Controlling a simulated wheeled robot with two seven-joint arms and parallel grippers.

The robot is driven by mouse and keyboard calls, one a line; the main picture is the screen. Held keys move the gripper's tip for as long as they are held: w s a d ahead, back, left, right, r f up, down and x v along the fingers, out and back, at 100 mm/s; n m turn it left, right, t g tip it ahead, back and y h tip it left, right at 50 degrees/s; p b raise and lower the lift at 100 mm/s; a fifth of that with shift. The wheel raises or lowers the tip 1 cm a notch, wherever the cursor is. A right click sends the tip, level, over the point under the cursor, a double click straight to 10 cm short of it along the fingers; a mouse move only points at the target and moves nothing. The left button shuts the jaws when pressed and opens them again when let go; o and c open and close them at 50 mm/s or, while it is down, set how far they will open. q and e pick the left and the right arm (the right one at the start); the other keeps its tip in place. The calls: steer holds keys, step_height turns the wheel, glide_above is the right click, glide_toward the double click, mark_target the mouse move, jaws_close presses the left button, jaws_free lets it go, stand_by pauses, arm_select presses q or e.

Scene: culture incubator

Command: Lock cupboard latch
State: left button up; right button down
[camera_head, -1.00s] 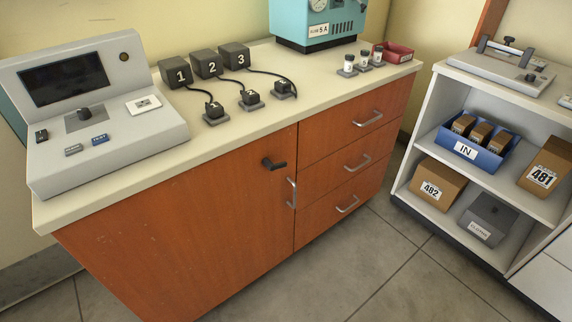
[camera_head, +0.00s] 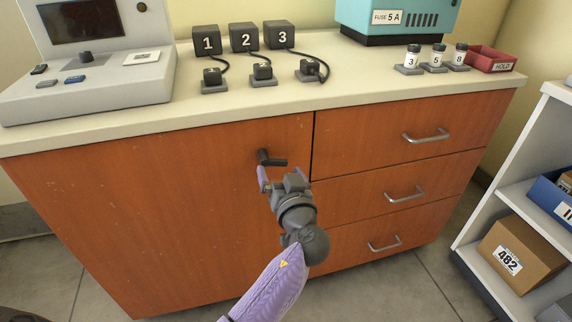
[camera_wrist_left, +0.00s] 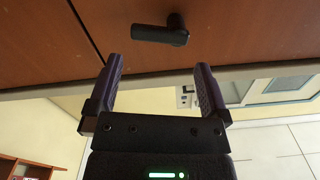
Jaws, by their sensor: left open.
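The cupboard latch (camera_head: 272,160) is a small black lever on the upper right of the orange-brown cupboard door (camera_head: 150,215). Its lever points right from its pivot, roughly level. In the left wrist view the latch (camera_wrist_left: 160,32) lies ahead of the fingertips, apart from them. My left gripper (camera_head: 281,177) is open and empty, just below the latch in the head view. Its two purple-lined fingers (camera_wrist_left: 157,75) are spread wide, with the latch roughly centred beyond the gap. My right gripper is not in view.
Drawers with silver handles (camera_head: 405,193) are right of the door. On the countertop (camera_head: 330,100) stand a grey console (camera_head: 110,85), numbered black blocks (camera_head: 244,38), small vials (camera_head: 437,55) and a red tray (camera_head: 490,60). A white shelf (camera_head: 510,200) stands at right.

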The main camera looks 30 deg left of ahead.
mark_target(275, 163)
arm_select(q)
steer(key=x, duration=0.2)
steer(key=b+x, duration=0.1)
steer(key=x, duration=0.2)
steer(key=shift+f, duration=0.2)
steer(key=shift+w+a+r, duration=0.1)
steer(key=shift+w+a, duration=0.15)
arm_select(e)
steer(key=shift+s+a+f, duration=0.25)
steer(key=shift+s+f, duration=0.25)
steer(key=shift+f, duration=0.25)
arm_select(q)
steer(key=c, duration=0.9)
steer(key=n+b, duration=0.1)
steer(key=b, duration=0.1)
steer(key=n+b, duration=0.1)
steer(key=b, duration=0.1)
steer(key=shift+f, duration=0.3)
steer(key=shift+r+n, duration=0.35)
steer(key=shift+n, duration=0.15)
steer(key=shift+s+r, duration=0.1)
steer(key=shift+r, duration=0.05)
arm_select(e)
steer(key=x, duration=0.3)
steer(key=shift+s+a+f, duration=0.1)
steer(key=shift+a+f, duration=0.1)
